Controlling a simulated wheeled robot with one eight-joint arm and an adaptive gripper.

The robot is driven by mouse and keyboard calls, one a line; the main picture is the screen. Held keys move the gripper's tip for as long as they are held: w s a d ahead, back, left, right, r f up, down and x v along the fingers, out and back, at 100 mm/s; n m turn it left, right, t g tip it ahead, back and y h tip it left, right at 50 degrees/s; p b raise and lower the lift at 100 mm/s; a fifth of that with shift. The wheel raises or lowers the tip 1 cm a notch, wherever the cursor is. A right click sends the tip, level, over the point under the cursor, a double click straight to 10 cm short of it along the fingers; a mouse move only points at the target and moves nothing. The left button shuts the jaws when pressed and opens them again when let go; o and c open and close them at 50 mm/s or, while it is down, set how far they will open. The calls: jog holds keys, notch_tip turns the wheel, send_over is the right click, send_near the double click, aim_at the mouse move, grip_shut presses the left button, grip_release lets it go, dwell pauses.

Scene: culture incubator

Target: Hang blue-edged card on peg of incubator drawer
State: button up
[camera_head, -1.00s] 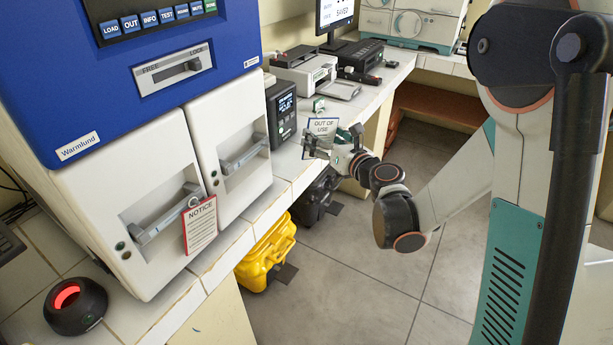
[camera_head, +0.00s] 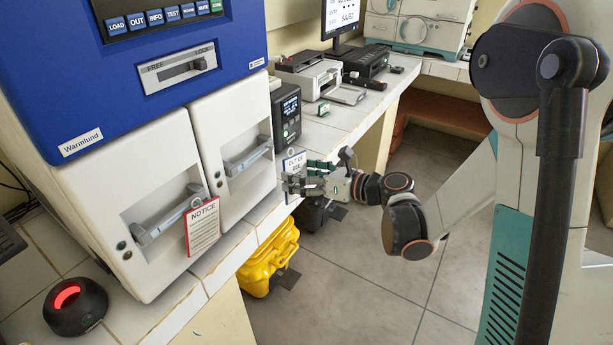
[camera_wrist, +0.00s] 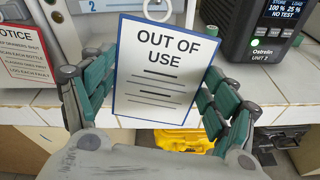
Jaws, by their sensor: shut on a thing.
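The blue-edged card (camera_wrist: 165,66), reading "OUT OF USE", is held upright by my gripper, its face toward the wrist camera. A ring shows at its top edge. In the head view the card (camera_head: 293,164) stands just off the bench edge, right of the incubator (camera_head: 150,195). My gripper (camera_head: 298,182) is shut on it; in the wrist view its green-padded fingers flank the card's sides. The right drawer (camera_head: 238,135) has a grey handle and a small dark peg (camera_head: 217,174) on its left. The left drawer has a handle (camera_head: 165,215) and its own peg (camera_head: 127,254).
A red-edged notice card (camera_head: 202,227) hangs at the left drawer's handle. A dark device (camera_head: 287,115) stands right of the incubator. A black scanner puck (camera_head: 75,305) sits on the bench front. A yellow bin (camera_head: 266,262) is on the floor below.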

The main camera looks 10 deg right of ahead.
jog(key=x, duration=0.7)
jog(key=shift+r, duration=0.2)
dwell(0.6)
jog(key=shift+w+a, duration=0.1)
dwell(0.5)
jog(key=o, duration=0.8)
